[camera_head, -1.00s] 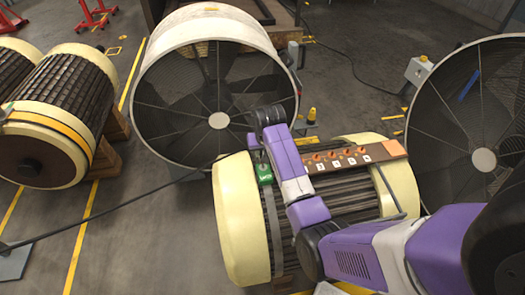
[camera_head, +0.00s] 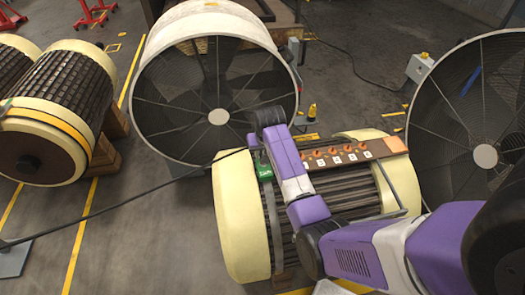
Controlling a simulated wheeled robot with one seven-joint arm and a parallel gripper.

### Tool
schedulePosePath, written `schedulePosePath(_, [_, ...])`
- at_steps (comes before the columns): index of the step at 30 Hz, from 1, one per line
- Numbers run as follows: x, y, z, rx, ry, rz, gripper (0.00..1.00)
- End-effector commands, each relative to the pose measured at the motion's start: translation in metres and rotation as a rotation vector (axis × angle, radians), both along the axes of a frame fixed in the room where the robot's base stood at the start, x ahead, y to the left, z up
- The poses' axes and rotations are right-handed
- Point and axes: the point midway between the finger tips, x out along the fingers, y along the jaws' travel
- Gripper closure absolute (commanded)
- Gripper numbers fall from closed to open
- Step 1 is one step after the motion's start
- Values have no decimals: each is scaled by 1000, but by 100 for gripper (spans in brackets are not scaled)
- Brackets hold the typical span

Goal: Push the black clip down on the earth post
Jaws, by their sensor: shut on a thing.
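My gripper (camera_head: 254,141) points down at the left end of the near rotor, mostly hidden behind my purple and black wrist. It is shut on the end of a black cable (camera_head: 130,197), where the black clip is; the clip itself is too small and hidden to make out.
The near rotor (camera_head: 240,220) has a brown board (camera_head: 345,152) with several orange terminals right of my wrist. A large round fan (camera_head: 165,130) stands behind, another fan (camera_head: 485,110) at the right. More rotors (camera_head: 65,100) stand at the left.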

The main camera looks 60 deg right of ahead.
Motion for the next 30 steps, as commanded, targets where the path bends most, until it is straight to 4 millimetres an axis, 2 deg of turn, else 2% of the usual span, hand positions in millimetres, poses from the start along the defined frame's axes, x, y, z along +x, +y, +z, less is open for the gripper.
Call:
schedulePosePath(16, [0,0,-8,1,1,0,100])
schedulePosePath(17, [0,0,-8,1,1,0,74])
schedulePosePath(20, [0,0,-8,1,1,0,54])
schedulePosePath(21, [0,0,-8,1,1,0,50])
schedulePosePath(30, [0,0,-7,0,0,0,50])
